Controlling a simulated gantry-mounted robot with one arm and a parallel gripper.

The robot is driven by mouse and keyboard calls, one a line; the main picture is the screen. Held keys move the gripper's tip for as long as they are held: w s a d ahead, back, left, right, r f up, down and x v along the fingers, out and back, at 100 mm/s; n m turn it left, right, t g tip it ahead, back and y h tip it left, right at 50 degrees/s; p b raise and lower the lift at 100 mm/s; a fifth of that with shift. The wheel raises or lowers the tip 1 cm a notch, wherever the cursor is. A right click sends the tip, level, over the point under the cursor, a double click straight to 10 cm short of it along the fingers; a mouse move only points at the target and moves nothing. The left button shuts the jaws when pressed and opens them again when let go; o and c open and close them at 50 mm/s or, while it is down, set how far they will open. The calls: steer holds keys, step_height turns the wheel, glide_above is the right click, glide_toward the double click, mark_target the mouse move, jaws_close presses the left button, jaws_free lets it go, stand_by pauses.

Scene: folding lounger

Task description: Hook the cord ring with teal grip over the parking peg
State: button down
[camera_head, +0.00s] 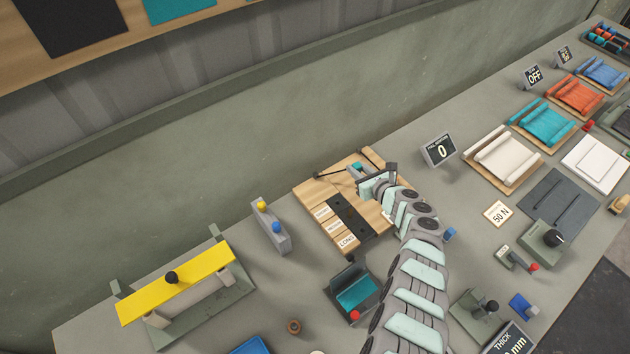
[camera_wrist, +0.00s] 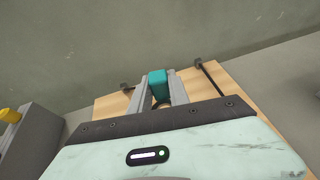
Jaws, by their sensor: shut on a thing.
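The teal grip (camera_wrist: 157,83) of the cord ring sits between the two grey fingers of my gripper (camera_wrist: 160,88) in the wrist view. In the head view my gripper (camera_head: 360,169) is shut on the teal grip above the far part of a wooden board (camera_head: 309,190). A dark ring part shows below the grip between the fingers, mostly hidden. A thin dark cord runs from near the grip to a small dark post (camera_head: 318,175) at the board's left. Another dark post (camera_wrist: 198,63) with a dark rod or cord is on the right. I cannot tell which is the parking peg.
The board carries a black strip (camera_head: 350,214) and pale labels, one reading LONG (camera_head: 347,242). A teal tray (camera_head: 357,290) is in front. The wall rises behind the board.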

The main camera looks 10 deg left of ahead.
steer(key=shift+w+d+r+t, duration=0.3)
steer(key=shift+w, duration=0.25)
steer(key=shift+s+d, duration=0.1)
steer(key=shift+d, duration=0.05)
steer(key=shift+f, duration=0.15)
steer(key=shift+f+b, duration=1.35)
steer(key=shift+b, duration=0.05)
steer(key=shift+f+b, duration=2.15)
steer(key=shift+f, duration=0.05)
steer(key=shift+a, duration=0.35)
